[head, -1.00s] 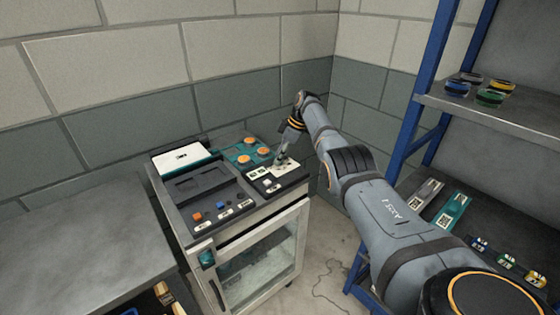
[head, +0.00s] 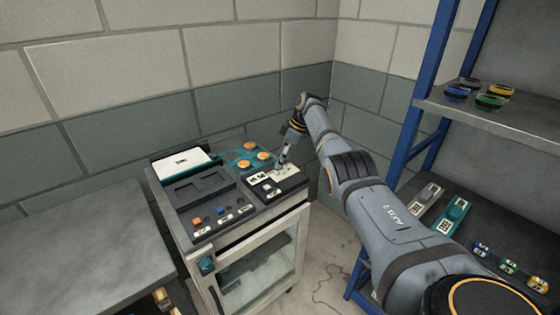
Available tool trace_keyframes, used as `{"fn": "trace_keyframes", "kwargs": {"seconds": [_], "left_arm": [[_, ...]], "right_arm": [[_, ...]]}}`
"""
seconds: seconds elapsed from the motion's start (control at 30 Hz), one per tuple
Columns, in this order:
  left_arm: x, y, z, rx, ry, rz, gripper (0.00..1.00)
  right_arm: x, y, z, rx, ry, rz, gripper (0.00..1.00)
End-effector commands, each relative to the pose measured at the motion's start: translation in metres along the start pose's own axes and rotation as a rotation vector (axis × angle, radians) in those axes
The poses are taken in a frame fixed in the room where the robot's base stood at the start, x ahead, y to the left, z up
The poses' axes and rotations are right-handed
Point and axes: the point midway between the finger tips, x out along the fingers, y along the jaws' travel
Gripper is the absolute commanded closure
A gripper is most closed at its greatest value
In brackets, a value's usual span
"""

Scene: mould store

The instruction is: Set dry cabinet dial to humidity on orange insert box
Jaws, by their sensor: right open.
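The dry cabinet (head: 260,250) stands in the corner, with a glass door and a dark control top. On its top are a teal panel with several orange knobs (head: 248,146) and a white label plate (head: 284,171) at the right. My right gripper (head: 281,163) points down over the white plate, open, close to its surface; I cannot tell whether it touches. Which part is the humidity dial is not clear. No orange insert box can be made out for certain. My left gripper is not in view.
A grey bench (head: 80,235) stands at the left. A blue-framed shelf (head: 500,118) at the right holds several small coloured pieces. A white-topped box (head: 182,160) sits on the cabinet's back left. A cable lies on the floor.

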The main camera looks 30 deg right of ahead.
Motion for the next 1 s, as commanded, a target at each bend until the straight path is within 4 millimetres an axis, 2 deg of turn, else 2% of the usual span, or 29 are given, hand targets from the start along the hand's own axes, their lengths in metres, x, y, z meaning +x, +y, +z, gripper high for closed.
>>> {"fn": "trace_keyframes", "kwargs": {"seconds": [0.2,0.43,0.6,1.0], "left_arm": [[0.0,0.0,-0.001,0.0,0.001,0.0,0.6],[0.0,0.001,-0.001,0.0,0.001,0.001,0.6],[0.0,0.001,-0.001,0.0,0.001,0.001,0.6],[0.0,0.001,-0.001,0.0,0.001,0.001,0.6]], "right_arm": [[-0.054,0.001,0.0,-0.001,0.001,0.005,0.5],[-0.097,0.0,0.0,0.0,0.0,0.002,0.5],[-0.106,0.0,0.0,0.0,-0.001,0.001,0.5],[-0.106,0.0,0.0,0.0,-0.001,0.0,0.5]]}}
